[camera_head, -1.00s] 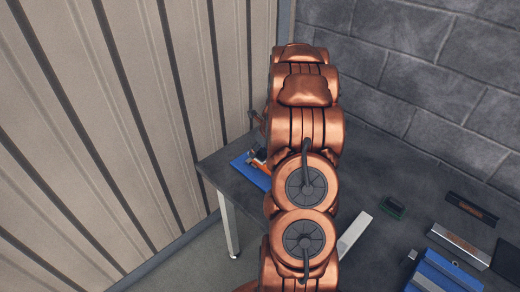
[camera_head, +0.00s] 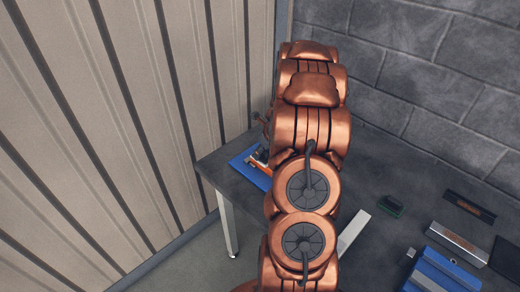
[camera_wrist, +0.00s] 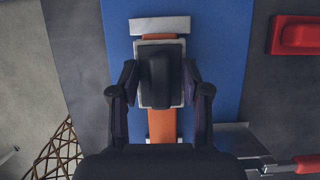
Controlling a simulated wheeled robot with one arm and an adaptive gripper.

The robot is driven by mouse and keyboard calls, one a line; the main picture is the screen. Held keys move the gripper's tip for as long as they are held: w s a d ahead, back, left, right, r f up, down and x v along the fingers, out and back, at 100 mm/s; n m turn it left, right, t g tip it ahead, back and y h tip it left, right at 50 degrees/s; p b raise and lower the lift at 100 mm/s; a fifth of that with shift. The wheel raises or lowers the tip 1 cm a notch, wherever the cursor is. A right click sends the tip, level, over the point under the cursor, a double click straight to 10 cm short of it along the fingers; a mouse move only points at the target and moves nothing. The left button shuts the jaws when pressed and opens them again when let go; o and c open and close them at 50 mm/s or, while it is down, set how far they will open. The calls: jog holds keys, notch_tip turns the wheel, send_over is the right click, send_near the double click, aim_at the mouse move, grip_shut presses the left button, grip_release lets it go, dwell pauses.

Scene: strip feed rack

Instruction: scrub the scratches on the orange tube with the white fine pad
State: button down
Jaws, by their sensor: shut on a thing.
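In the wrist view the orange tube (camera_wrist: 162,127) runs up and down the picture over a blue mat (camera_wrist: 225,60). A pale block (camera_wrist: 160,25) crosses its far end. My gripper (camera_wrist: 160,82) is shut on the dark handle of a pad (camera_wrist: 158,68) with a whitish edge. The pad lies over the middle of the tube and hides that part; I cannot tell whether it touches, and no scratches show. In the head view a bit of orange (camera_head: 262,154) and the blue mat (camera_head: 236,161) show beside my arm, which hides the gripper.
A red block (camera_wrist: 297,36) lies right of the mat, and a red-handled tool (camera_wrist: 306,163) is at the lower right. In the head view a green-edged block (camera_head: 390,205), a metal bar (camera_head: 458,243) and a blue fixture (camera_head: 440,273) stand on the dark table. Walls close the left and back.

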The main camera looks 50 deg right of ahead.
jog(key=shift+w+f, duration=0.15)
jog(key=shift+w, duration=1)
jog(key=shift+s+a, duration=0.1)
jog(key=shift+s, duration=0.95)
jog(key=shift+w, duration=1.05)
jog(key=shift+r, duration=0.2)
jog(key=shift+r, duration=0.1)
jog(key=shift+r, duration=2.4)
